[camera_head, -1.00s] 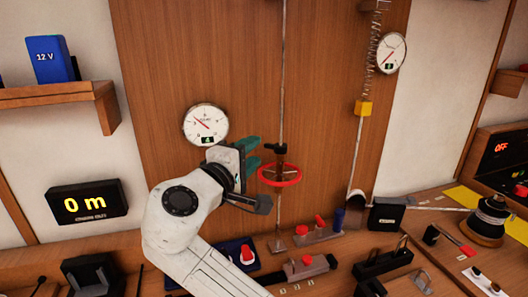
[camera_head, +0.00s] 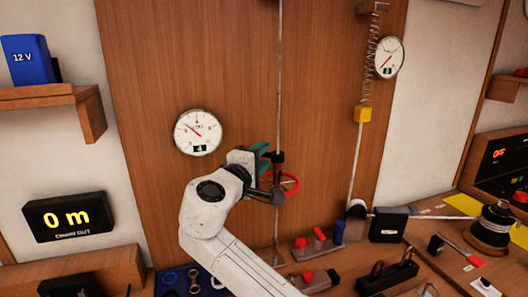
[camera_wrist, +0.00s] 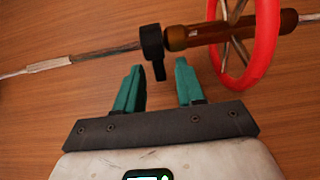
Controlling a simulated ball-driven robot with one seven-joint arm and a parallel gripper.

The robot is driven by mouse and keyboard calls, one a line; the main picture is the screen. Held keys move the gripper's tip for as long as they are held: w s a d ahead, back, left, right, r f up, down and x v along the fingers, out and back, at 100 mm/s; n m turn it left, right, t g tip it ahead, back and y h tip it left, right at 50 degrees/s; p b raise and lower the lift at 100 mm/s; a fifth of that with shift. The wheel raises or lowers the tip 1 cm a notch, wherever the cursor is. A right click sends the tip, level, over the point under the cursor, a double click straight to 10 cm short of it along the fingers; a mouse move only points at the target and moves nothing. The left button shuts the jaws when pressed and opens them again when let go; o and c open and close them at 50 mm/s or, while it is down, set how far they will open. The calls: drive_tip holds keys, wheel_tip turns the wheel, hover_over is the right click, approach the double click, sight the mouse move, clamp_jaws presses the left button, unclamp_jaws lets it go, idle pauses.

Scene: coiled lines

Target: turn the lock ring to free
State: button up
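The lock ring seems to be the black collar with a short tab (camera_wrist: 152,42) on a thin rod in the wrist view. It sits beside the wooden hub of a red handwheel (camera_wrist: 266,45). In the head view this black collar (camera_head: 278,157) is just above the red handwheel (camera_head: 291,183). My gripper (camera_wrist: 158,72) is open, its two green fingers apart. In the wrist view the collar's tab shows between the fingertips; contact cannot be told. In the head view my gripper (camera_head: 264,160) is at the rod, partly covering the handwheel's left side.
A round gauge (camera_head: 197,132) is on the wood panel left of my gripper. A second rod with a yellow block (camera_head: 362,115) and spring stands to the right. The bench below holds red-knobbed fittings (camera_head: 319,243) and a black cable reel (camera_head: 493,228).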

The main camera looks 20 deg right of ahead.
drive_tip(key=shift+x, duration=1.1)
drive_tip(key=shift+c, duration=0.4)
clamp_jaws()
